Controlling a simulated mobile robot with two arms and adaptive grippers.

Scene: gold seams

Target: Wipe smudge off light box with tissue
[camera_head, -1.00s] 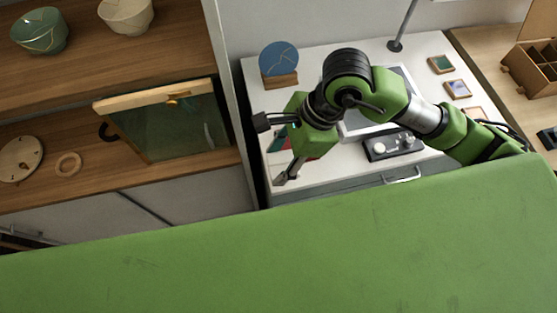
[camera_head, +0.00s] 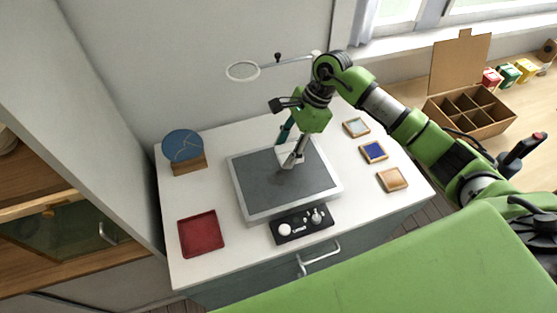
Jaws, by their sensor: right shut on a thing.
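The light box (camera_head: 262,190) is a flat dark grey panel in a pale frame, lying on the white worktop. My right gripper (camera_head: 290,162) is over its upper right part, pointing down, shut on a small whitish thing that looks like the tissue (camera_head: 312,156). The tissue is partly hidden by the fingers, and I cannot tell whether it touches the panel. No smudge stands out on the panel; it may be under the gripper. My left gripper is not in view.
A control strip with knobs (camera_head: 302,226) sits in front of the light box. A red tray (camera_head: 201,234) is at front left, a blue disc on a wooden stand (camera_head: 183,146) behind it. Several small framed tiles (camera_head: 374,152) lie on the right. A ring magnifier (camera_head: 243,71) hangs behind.

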